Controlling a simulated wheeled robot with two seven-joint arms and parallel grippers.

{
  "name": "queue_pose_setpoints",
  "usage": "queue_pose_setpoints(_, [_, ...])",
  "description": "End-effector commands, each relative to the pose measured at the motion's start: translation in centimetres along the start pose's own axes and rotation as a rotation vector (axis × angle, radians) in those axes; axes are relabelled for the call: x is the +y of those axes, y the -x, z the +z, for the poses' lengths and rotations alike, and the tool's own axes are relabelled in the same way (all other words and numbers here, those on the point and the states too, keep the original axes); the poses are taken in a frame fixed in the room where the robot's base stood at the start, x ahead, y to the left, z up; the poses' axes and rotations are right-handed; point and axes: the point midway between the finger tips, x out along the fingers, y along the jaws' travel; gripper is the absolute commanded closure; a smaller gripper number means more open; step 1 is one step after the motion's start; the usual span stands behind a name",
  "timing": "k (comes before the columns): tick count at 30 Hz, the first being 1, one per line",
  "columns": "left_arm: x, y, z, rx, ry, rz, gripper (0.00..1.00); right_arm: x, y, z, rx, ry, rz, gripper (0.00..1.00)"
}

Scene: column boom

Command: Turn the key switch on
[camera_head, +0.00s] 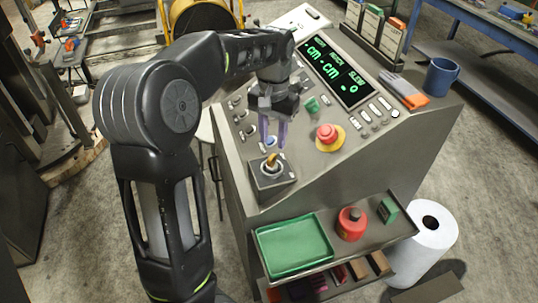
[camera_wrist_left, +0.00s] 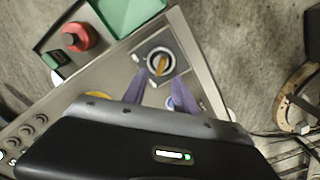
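The key switch (camera_head: 271,163) is a yellow-brown key in a round collar on a dark square plate, at the near left corner of the grey console (camera_head: 330,182). In the left wrist view the key switch (camera_wrist_left: 160,63) lies beyond the fingertips. My left gripper (camera_head: 273,143) has its two purple fingers pointing down over the console, just behind the key switch. In the left wrist view the fingers of the left gripper (camera_wrist_left: 174,78) are spread with a gap between them and nothing held. A blue button (camera_head: 270,141) shows between them. My right gripper is not in view.
A red emergency button (camera_head: 327,132) on a yellow base sits right of my fingers. A lower shelf holds a green tray (camera_head: 292,246) and a red round container (camera_head: 351,222). A blue mug (camera_head: 441,77) and gloves (camera_head: 404,90) lie at the console's right.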

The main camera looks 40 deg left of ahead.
Motion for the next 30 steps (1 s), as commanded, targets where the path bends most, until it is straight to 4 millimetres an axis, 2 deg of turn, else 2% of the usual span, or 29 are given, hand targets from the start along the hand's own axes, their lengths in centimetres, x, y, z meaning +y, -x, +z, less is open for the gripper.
queue_pose_setpoints(7, [-0.1,-1.8,0.1,-0.004,0.001,-0.001,0.66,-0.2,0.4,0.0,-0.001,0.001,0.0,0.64])
queue_pose_setpoints(18, [-0.1,-7.0,0.1,-0.003,0.002,0.0,0.66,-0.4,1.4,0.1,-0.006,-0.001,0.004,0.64])
queue_pose_setpoints(22, [0.0,-7.8,0.1,-0.002,0.001,0.0,0.66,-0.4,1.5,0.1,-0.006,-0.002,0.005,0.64])
queue_pose_setpoints(29, [-0.1,-7.8,0.0,-0.001,0.001,0.0,0.66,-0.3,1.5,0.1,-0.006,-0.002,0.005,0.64])
queue_pose_setpoints(30, [-0.1,-7.8,0.0,-0.001,0.001,0.0,0.68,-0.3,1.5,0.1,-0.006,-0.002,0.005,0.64])
